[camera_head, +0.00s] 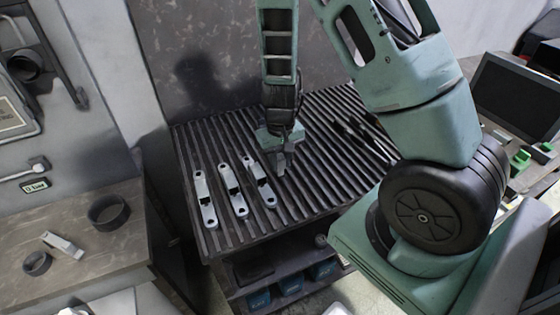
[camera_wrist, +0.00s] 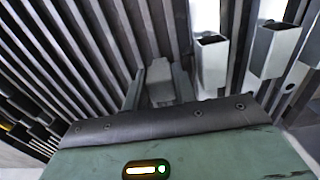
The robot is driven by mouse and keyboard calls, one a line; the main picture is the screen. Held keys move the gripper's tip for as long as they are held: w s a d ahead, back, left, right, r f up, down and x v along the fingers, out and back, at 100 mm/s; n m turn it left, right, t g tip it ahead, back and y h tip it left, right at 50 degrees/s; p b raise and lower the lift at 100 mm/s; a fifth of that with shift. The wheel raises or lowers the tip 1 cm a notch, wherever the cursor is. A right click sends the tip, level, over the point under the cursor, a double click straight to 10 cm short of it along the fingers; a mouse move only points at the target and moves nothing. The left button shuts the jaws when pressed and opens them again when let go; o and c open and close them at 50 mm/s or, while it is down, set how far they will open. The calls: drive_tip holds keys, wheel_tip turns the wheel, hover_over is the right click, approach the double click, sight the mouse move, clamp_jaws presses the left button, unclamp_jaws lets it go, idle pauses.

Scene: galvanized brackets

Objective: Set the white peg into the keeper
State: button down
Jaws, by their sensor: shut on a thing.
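My gripper (camera_head: 281,168) is low over the slatted table, just right of three pale galvanized brackets. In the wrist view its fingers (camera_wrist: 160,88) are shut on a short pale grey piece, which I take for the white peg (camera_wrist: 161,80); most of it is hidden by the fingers. The brackets lie side by side: a left one (camera_head: 205,199), a middle one (camera_head: 233,191) and a right one (camera_head: 259,182). Two of their ends show in the wrist view, a nearer one (camera_wrist: 211,62) and a farther one (camera_wrist: 275,48). I cannot tell which part is the keeper.
The dark slatted table (camera_head: 310,192) has free room behind the gripper. Dark thin tools (camera_head: 362,138) lie on its right. Blue bins (camera_head: 290,284) sit below.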

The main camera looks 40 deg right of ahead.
drive_tip(key=shift+f, duration=0.2)
drive_tip(key=c, duration=1.1)
unclamp_jaws()
drive_tip(key=shift+r, duration=0.1)
